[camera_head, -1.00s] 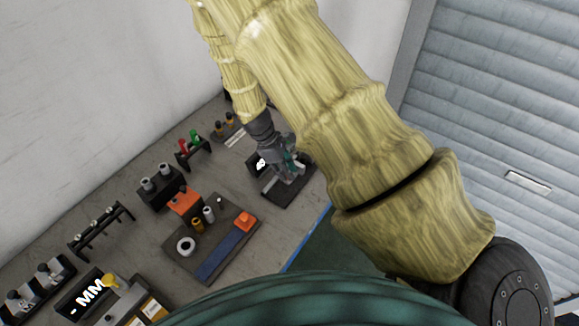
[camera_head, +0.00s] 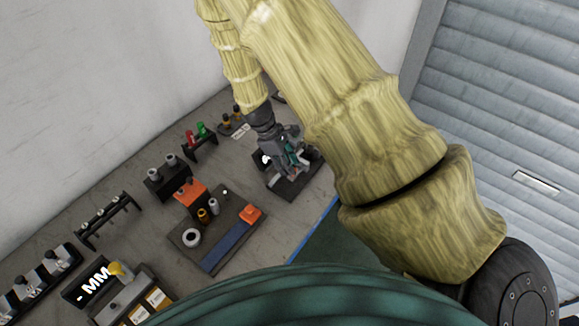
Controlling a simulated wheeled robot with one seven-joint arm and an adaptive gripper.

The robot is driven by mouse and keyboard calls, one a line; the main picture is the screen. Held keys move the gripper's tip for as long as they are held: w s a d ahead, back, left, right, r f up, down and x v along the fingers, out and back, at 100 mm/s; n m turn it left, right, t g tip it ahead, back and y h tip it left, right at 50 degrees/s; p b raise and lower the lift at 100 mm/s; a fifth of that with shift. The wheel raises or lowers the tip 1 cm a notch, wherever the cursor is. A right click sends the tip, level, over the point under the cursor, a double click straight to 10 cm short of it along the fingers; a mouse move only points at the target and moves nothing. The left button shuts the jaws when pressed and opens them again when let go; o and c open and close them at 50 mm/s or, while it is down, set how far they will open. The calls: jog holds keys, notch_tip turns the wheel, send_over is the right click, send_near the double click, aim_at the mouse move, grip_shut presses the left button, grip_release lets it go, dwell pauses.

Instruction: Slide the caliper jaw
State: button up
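A measuring device with a black "- MM" display (camera_head: 94,284) stands at the lower left. A grey body with a yellow knob (camera_head: 120,270) sits beside the display and looks like the caliper; its jaws are too small to make out. My gripper (camera_head: 287,163) is far from it, at the back right of the bench, low over a dark base plate (camera_head: 291,188). The fixture there is mostly hidden behind my gripper, with a small lit display at its left. The fingers are too small and overlapped to tell open from shut.
A dark board (camera_head: 192,252) holds a blue strip, a white ring, small cylinders and an orange block (camera_head: 250,213). Black racks line the wall side, one with red and green pieces (camera_head: 199,135). The bench's blue-edged front (camera_head: 313,229) runs right of the board.

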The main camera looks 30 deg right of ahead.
jog(key=v, duration=1)
jog(key=shift+a, duration=0.1)
